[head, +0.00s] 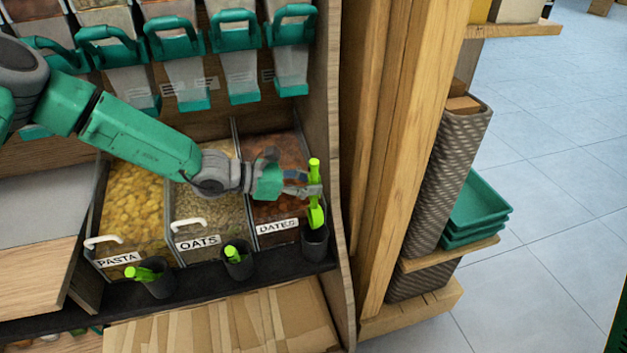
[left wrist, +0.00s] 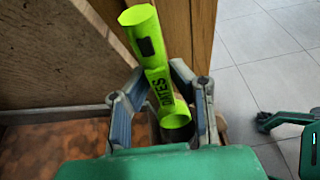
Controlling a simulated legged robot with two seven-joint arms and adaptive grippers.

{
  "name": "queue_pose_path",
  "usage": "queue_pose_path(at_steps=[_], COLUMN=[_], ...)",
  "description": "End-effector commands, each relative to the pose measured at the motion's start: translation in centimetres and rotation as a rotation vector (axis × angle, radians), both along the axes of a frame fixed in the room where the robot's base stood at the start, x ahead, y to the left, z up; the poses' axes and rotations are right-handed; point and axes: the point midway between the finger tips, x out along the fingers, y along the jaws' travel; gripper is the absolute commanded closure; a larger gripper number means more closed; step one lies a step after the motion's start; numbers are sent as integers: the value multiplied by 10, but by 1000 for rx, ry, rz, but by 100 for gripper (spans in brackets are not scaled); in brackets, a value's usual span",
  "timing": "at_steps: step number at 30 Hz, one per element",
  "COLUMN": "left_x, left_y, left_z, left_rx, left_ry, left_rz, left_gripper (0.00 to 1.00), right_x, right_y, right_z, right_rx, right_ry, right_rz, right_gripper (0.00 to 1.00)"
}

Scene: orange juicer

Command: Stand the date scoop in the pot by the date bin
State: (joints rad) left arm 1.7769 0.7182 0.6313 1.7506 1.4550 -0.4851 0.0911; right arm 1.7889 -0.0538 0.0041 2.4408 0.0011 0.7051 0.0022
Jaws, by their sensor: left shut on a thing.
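The bright green date scoop (head: 316,214) is upright in my left gripper (head: 312,190), at the right end of the dates bin (head: 277,200). My left gripper is shut on its handle. The dark pot (head: 314,246) by the dates bin is directly below. The scoop's lower end is at the pot's mouth; I cannot tell whether it is inside the rim.
Pots by the oats bin (head: 204,205) and pasta bin (head: 133,215) hold green scoops. Dispensers with teal handles (head: 232,45) hang above. A wooden panel (head: 337,150) stands close right of the dates pot. Teal trays (head: 478,205) are on a shelf farther right.

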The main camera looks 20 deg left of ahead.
Motion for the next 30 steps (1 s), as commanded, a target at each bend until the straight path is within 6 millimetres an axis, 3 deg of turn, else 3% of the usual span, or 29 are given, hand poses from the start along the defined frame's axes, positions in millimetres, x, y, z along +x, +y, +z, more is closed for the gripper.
queue_pose_path(at_steps=[30], left_x=[0], left_y=[0], left_z=[-85], left_rx=[2], left_ry=[1], left_rz=[1], left_gripper=[100], right_x=[0], right_y=[1], right_z=[-67], right_rx=[1], right_ry=[-1], right_rz=[1], right_gripper=[60])
